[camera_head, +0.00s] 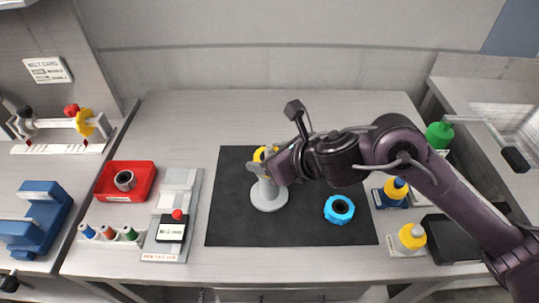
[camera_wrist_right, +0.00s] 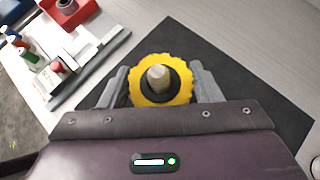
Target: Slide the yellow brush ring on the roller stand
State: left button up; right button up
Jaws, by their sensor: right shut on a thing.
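The yellow brush ring (camera_head: 259,154) is between the fingers of my right gripper (camera_head: 264,161), above the base of the grey roller stand (camera_head: 270,199). In the right wrist view the toothed yellow ring (camera_wrist_right: 136,90) sits between both grey fingers, and the stand's pale post (camera_wrist_right: 159,78) shows inside its dark hole. The ring looks level and lined up with the post; I cannot tell how far down the post it is. The gripper hides part of the ring and post in the head view. My left gripper is not in view.
The stand is on a black mat (camera_head: 230,225), with a blue ring (camera_head: 339,209) to its right. Blue and yellow parts (camera_head: 396,188) and a yellow-topped part (camera_head: 412,236) stand farther right. A red tray (camera_head: 126,181) is on the left. The mat's front is clear.

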jog(key=shift+f+b, duration=0.4)
jog(key=shift+f, duration=0.05)
jog(key=o, duration=1.1)
jog(key=shift+c, duration=0.2)
jog(key=v, duration=0.8)
jog(key=shift+a+f, duration=0.1)
